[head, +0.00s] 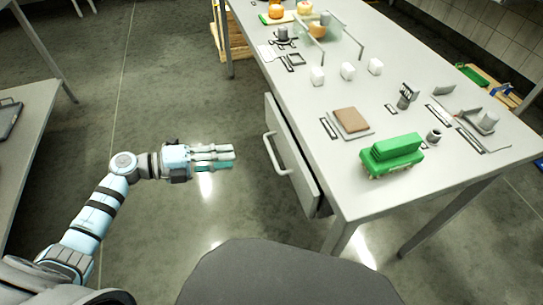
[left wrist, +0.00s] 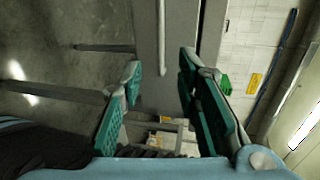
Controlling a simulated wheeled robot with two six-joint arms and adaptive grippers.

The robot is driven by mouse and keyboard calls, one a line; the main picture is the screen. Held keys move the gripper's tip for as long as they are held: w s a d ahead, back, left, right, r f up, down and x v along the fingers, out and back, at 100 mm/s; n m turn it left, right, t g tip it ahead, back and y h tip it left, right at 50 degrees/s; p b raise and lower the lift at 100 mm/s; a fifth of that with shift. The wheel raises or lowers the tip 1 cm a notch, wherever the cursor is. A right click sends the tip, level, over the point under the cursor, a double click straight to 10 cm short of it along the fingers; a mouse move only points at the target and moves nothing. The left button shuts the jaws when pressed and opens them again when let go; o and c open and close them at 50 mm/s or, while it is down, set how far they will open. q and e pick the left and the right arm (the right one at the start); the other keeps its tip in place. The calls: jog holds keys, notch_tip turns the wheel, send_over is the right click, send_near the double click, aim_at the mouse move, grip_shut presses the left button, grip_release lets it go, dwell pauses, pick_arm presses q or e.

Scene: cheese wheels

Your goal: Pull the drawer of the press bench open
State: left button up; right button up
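The press bench (head: 385,85) is a long pale table on the right in the head view. Its grey drawer (head: 297,172) is on the side facing my left arm, with a pale bar handle (head: 275,153) on its front. I cannot tell whether the drawer stands slightly out. My left gripper (head: 228,158) is to the left of the handle, apart from it, fingers pointing at the drawer. In the left wrist view the left gripper (left wrist: 160,66) is open and empty, with the handle (left wrist: 162,40) ahead between its fingers. My right gripper is not in view.
On the bench top are a green block-like object (head: 393,154), a brown square on a plate (head: 351,120), white cubes (head: 347,71) and small tools. Another table (head: 28,125) stands at the left. The floor (head: 180,85) between the tables is clear.

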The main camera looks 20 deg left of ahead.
aim_at(272, 153)
pick_arm(q)
jog(key=b+x, duration=0.1)
jog(key=x, duration=1.2)
jog(key=shift+w+b, duration=0.2)
jog(key=shift+b, duration=0.15)
jog(key=shift+c, duration=0.4)
grip_shut()
